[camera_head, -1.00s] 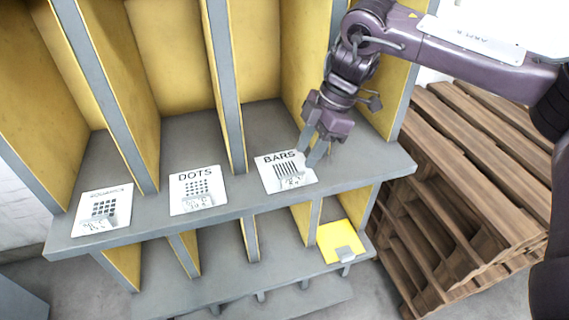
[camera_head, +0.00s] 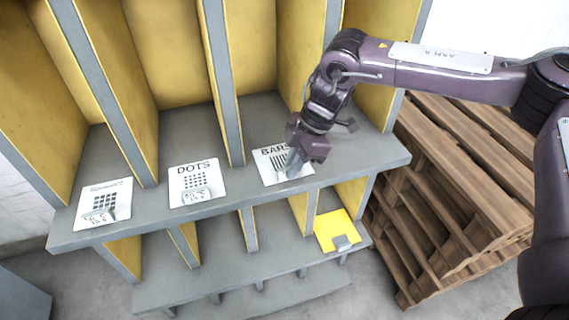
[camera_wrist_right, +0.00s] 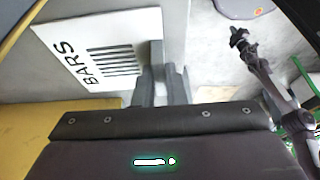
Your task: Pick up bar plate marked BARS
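The bar plate (camera_head: 270,158), white with black bars and the word BARS, lies flat on the grey shelf's front edge, at the right of the row. My right gripper (camera_head: 291,172) is over its front right part and hides some of the bars and its front tab. In the right wrist view, the plate (camera_wrist_right: 100,50) is at upper left. The fingers of my right gripper (camera_wrist_right: 165,86) point down at its front edge, with a narrow gap between them. I cannot tell whether they touch the tab. A dark arm tip (camera_wrist_right: 240,36), seemingly my left gripper, shows small at right.
The DOTS plate (camera_head: 197,183) and a grid-marked plate (camera_head: 103,203) lie to the left on the same shelf (camera_head: 235,202). Upright yellow dividers (camera_head: 128,85) separate the bays. A yellow plate (camera_head: 336,231) lies on the lower shelf. Wooden pallets (camera_head: 450,190) stand at right.

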